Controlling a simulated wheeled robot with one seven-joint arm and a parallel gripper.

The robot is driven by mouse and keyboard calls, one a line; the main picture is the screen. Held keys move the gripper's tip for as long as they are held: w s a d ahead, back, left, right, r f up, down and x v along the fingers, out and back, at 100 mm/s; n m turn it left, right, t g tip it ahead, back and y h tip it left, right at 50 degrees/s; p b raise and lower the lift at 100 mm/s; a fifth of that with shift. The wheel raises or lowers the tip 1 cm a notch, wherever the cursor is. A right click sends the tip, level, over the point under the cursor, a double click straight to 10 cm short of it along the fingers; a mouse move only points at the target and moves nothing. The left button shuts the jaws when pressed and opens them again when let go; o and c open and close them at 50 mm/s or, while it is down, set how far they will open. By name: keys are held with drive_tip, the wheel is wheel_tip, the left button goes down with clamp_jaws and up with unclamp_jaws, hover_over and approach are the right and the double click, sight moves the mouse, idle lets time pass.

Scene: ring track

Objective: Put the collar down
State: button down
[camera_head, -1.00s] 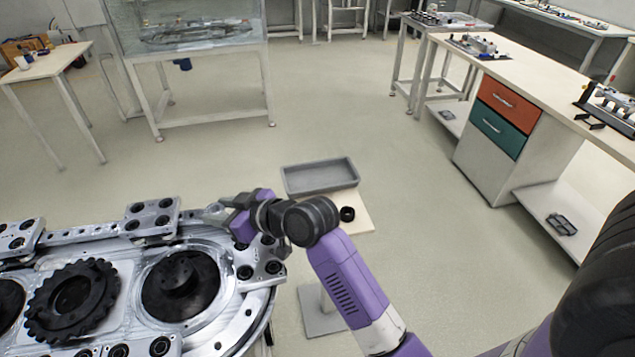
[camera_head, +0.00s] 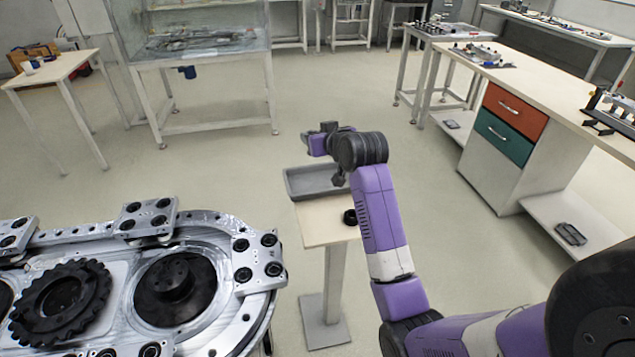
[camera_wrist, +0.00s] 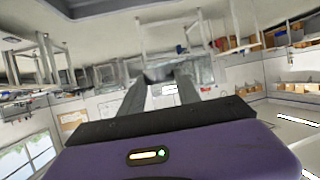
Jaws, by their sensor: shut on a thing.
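My gripper (camera_head: 318,138) is above the far side of the grey tray (camera_head: 298,191) in the head view. In the wrist view its two fingers (camera_wrist: 160,78) are closed on a small dark thing, the collar (camera_wrist: 158,74). Its shape is hard to make out there, and in the head view it cannot be told apart from the gripper. The tray's visible part looks empty; my arm hides its right end. The tray's grey edge also shows along the top of the wrist view (camera_wrist: 95,8).
The tray sits on a pale-topped stand (camera_head: 322,224). A black round part (camera_head: 349,217) lies on the stand's near right, close to my arm.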

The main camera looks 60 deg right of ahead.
sight(316, 188)
wheel_tip(316, 188, down, 15)
idle(0.5)
drive_tip(key=shift+f, duration=0.2)
drive_tip(key=c, duration=0.9)
unclamp_jaws()
drive_tip(key=shift+o, duration=0.2)
drive_tip(key=shift+r, duration=0.15)
drive_tip(key=v, duration=1.1)
drive_tip(key=shift+s+a, duration=0.1)
drive_tip(key=shift+s+a+r, duration=0.15)
drive_tip(key=shift+s+a, duration=0.05)
drive_tip(key=shift+s, duration=0.05)
